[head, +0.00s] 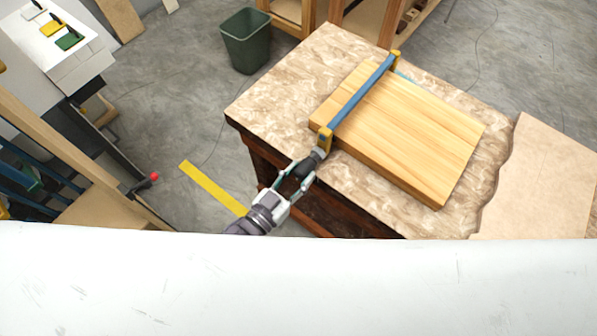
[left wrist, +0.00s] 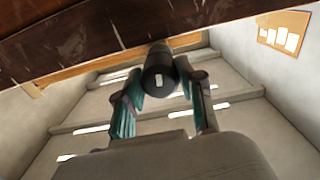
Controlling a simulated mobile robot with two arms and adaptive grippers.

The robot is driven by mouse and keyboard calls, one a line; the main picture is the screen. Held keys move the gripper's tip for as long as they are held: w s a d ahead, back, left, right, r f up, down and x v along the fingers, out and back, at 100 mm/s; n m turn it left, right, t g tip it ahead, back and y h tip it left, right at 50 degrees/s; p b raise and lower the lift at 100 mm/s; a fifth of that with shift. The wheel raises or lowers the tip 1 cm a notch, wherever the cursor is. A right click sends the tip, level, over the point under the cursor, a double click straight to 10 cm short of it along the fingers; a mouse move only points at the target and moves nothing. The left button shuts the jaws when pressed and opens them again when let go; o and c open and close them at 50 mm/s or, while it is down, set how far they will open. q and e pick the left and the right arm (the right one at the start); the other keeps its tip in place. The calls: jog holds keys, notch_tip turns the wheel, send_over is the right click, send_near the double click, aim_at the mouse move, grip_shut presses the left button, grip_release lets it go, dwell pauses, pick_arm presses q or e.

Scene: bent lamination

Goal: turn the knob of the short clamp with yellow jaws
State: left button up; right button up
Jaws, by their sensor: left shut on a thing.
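The short clamp (head: 357,98) has a blue bar and yellow jaws. It lies across the left part of a light wooden board (head: 420,135), with one yellow jaw at the board's far edge and one at its near edge. Its dark knob (head: 318,155) sticks out past the near jaw, over the table's edge. My left gripper (head: 300,172) is shut on the knob. In the left wrist view the black knob (left wrist: 158,68) sits between the fingers of the left gripper (left wrist: 160,92). My right gripper is not in view.
The board lies on a worktable (head: 275,85) with a mottled top. A brown sheet (head: 545,180) covers its right side. A green bin (head: 247,42) stands on the floor behind it. A wooden frame with a red-tipped clamp (head: 150,179) is at left. A white surface fills the foreground.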

pick_arm(q)
jog(key=m, duration=0.4)
jog(key=shift+m, duration=0.3)
jog(key=m, duration=0.3)
jog(key=shift+m, duration=0.4)
jog(key=m, duration=0.3)
jog(key=m+b, duration=0.1)
jog(key=m, duration=0.4)
jog(key=shift+w, duration=0.1)
jog(key=o, duration=1.1)
jog(key=shift+o, duration=0.2)
